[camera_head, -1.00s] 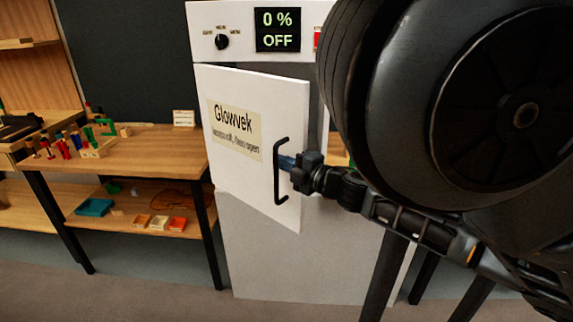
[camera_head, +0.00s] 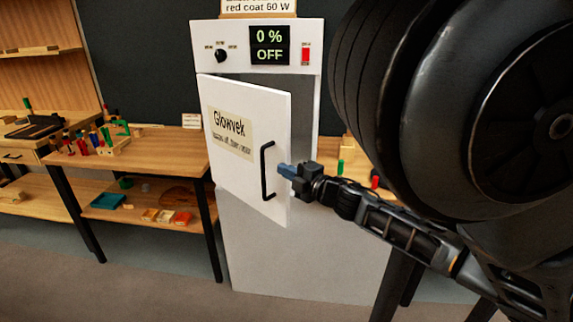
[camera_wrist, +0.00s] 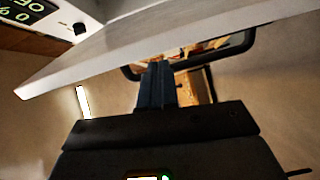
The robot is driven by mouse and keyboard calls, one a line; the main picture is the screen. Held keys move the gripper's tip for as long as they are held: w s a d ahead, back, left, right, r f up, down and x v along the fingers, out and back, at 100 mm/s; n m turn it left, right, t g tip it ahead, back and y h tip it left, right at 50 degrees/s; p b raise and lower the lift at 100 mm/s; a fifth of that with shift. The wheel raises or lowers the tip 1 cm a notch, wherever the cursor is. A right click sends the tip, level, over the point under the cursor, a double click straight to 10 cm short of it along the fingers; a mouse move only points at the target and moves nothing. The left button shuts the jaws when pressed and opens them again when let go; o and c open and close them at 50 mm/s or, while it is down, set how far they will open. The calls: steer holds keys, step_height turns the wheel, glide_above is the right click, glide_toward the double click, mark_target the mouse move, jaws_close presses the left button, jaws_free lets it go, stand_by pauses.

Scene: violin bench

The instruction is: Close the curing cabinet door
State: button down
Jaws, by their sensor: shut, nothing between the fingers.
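The curing cabinet (camera_head: 300,240) is a tall white box in the head view. Its door (camera_head: 225,170) stands ajar, swung outward with its free edge on the right, and a dark gap shows behind that edge. A label reading Glowvek is on the door. The black door handle (camera_head: 265,172) is near the free edge. My gripper (camera_head: 284,170) is shut and empty, just right of the handle by the door's free edge; I cannot tell whether it touches. In the wrist view the shut fingers (camera_wrist: 157,85) point toward the door edge (camera_wrist: 120,45) and handle (camera_wrist: 235,48).
The cabinet panel display (camera_head: 269,46) reads 0 % and OFF, beside a black knob (camera_head: 221,56) and a red switch (camera_head: 306,54). A wooden bench (camera_head: 160,150) with small clamps and tools stands at left. Floor in front is clear.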

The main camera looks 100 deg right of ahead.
steer(key=s+f, duration=0.1)
steer(key=s, duration=0.1)
steer(key=m+g+y+b, duration=0.2)
steer(key=m+g+b, duration=1)
steer(key=m+g, duration=1.75)
glide_toward(283, 157)
steer(key=s+r+m+t, duration=0.1)
steer(key=s+d+r+m+t+p, duration=0.1)
steer(key=s+m+t, duration=0.1)
steer(key=s+d+r+m+t+p, duration=0.1)
steer(key=shift+s+d+r+m+t, duration=0.1)
steer(key=shift+s+r+m+t, duration=0.15)
steer(key=shift+m, duration=0.1)
steer(key=shift+s+d+f, duration=0.1)
steer(key=shift+s+d, duration=0.35)
steer(key=shift+s, duration=0.05)
